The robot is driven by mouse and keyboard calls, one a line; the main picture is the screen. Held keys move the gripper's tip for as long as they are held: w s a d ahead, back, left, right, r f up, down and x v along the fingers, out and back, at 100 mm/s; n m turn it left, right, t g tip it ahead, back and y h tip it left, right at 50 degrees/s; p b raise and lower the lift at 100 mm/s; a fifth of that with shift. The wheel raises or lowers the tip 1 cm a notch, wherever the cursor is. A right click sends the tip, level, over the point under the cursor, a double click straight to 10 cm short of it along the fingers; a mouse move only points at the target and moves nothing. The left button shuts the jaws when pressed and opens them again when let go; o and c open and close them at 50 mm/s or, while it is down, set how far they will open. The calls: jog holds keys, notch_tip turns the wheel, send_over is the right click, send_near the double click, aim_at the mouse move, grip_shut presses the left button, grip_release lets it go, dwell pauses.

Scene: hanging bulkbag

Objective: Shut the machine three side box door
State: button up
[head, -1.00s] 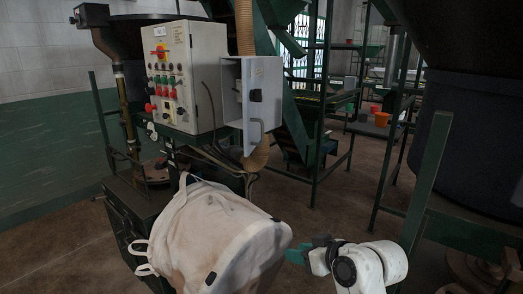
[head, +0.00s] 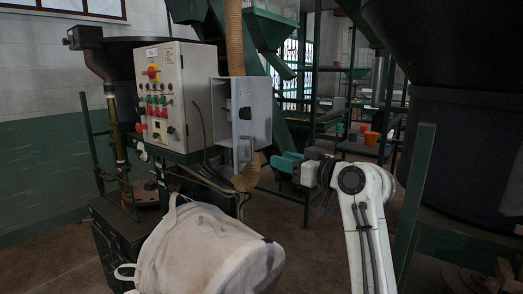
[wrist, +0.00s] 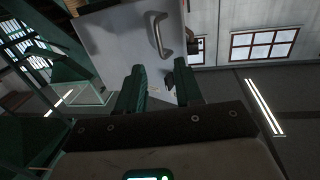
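The grey side box (head: 218,105) is mounted on the right side of the control cabinet. Its door (head: 256,110) stands open, with a curved handle (head: 243,155) low on its face. In the wrist view the door (wrist: 115,40) fills the upper middle, and its metal handle (wrist: 160,34) shows beyond the fingertips. My gripper (head: 283,163), with green fingers, is to the right of the door and a little below it. In the wrist view my gripper (wrist: 157,80) is open, with a clear gap between the fingers and nothing held.
The control cabinet (head: 185,85) with coloured buttons is at the left. A corrugated hose (head: 235,40) runs down behind the box. A white bulk bag (head: 205,250) stands in front below. Green metal frames (head: 413,190) and a dark tank (head: 465,150) are on the right.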

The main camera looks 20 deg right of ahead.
jog(key=r+p+x, duration=0.1)
jog(key=p+x, duration=0.2)
jog(key=x, duration=0.7)
jog(key=shift+w+r, duration=0.35)
jog(key=shift+w, duration=0.1)
jog(key=shift+c, duration=0.4)
grip_shut()
dwell(0.7)
